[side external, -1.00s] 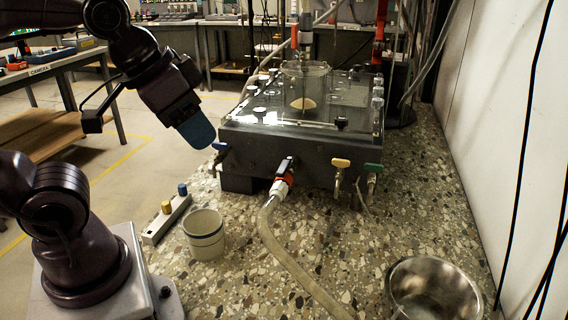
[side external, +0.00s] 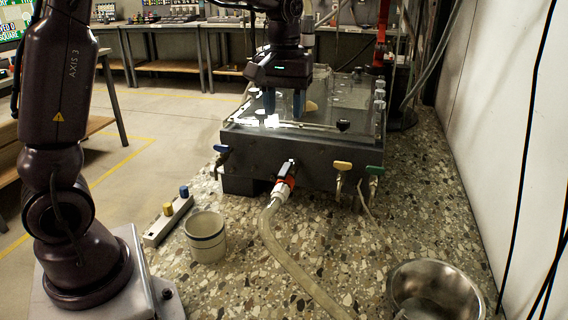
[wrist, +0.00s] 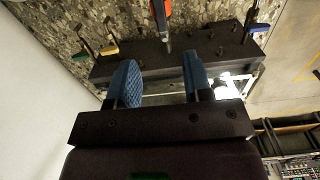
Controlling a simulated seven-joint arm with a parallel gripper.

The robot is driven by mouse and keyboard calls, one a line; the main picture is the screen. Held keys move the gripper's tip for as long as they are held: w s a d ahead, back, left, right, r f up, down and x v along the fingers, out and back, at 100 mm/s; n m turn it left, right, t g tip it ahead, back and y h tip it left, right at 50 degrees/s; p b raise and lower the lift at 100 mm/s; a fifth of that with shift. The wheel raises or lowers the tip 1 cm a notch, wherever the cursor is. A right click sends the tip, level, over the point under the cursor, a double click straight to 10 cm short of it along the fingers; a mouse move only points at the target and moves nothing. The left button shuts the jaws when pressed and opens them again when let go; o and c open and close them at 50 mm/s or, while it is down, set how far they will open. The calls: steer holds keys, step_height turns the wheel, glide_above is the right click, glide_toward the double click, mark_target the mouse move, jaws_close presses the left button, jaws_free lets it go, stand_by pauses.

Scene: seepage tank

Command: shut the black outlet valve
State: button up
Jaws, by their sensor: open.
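The black outlet valve (side external: 288,168) sits low on the middle of the tank's front wall, with a red-orange fitting and a pale hose running down from it. Its black handle slants along the fitting. In the wrist view the orange fitting (wrist: 160,9) is at the top centre. The grey tank (side external: 255,146) has a clear top. My gripper (side external: 284,103) hangs fingers down over the front part of the tank, above and behind the valve. Its two blue fingers are apart and empty, and also show in the wrist view (wrist: 159,80).
A blue-handled tap (side external: 221,148) is on the left of the front wall; yellow (side external: 341,164) and green (side external: 374,170) taps are on the right.

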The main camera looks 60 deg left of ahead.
mark_target(284, 170)
step_height(284, 170, down, 13)
steer(key=shift+r, duration=0.1)
stand_by(0.3)
steer(key=shift+c, duration=0.4)
jaws_close()
